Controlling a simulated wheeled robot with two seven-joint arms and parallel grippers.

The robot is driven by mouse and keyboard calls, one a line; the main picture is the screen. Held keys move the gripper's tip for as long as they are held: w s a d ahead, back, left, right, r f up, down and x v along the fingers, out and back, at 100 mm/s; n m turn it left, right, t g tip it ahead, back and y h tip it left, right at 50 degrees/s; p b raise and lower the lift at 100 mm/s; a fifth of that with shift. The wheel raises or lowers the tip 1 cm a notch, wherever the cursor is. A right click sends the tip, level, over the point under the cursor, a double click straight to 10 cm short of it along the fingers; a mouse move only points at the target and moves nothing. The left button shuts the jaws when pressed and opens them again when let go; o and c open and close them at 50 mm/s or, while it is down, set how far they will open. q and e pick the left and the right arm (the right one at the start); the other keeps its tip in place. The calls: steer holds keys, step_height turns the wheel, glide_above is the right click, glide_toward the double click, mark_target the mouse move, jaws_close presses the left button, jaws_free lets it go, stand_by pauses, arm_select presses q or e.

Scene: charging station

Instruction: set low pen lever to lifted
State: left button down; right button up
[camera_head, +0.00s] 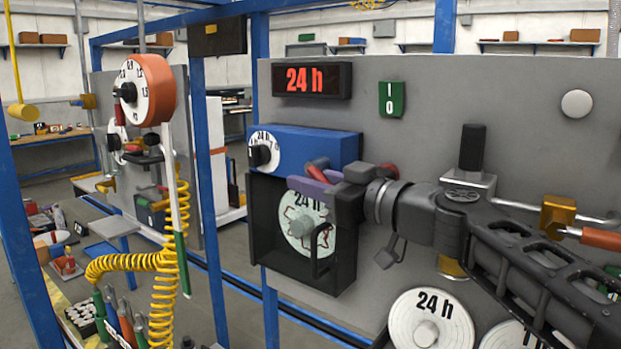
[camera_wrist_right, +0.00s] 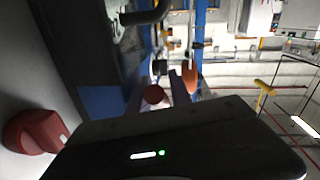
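The recorder is a blue box (camera_head: 305,145) on the grey panel, above an open-fronted black case (camera_head: 262,235) with a round 24 h chart (camera_head: 310,228). A red lever end (camera_head: 317,164) shows at the box's lower edge; I cannot tell for sure that it is the low pen lever. My right gripper (camera_head: 308,178) is beside it, one purple-grey finger below it. In the right wrist view, a round red-brown knob (camera_wrist_right: 154,95) appears between the spread fingers, without clear contact. The lever's lower part is hidden by the gripper. My left gripper is out of view.
A second red knob (camera_head: 388,172) sits right behind my wrist; a red knob (camera_wrist_right: 35,132) also shows in the right wrist view. A black handle (camera_head: 322,250) sticks out below the gripper. A yellow coiled hose (camera_head: 170,245) hangs at left.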

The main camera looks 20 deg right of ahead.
jaws_close()
stand_by(1.4)
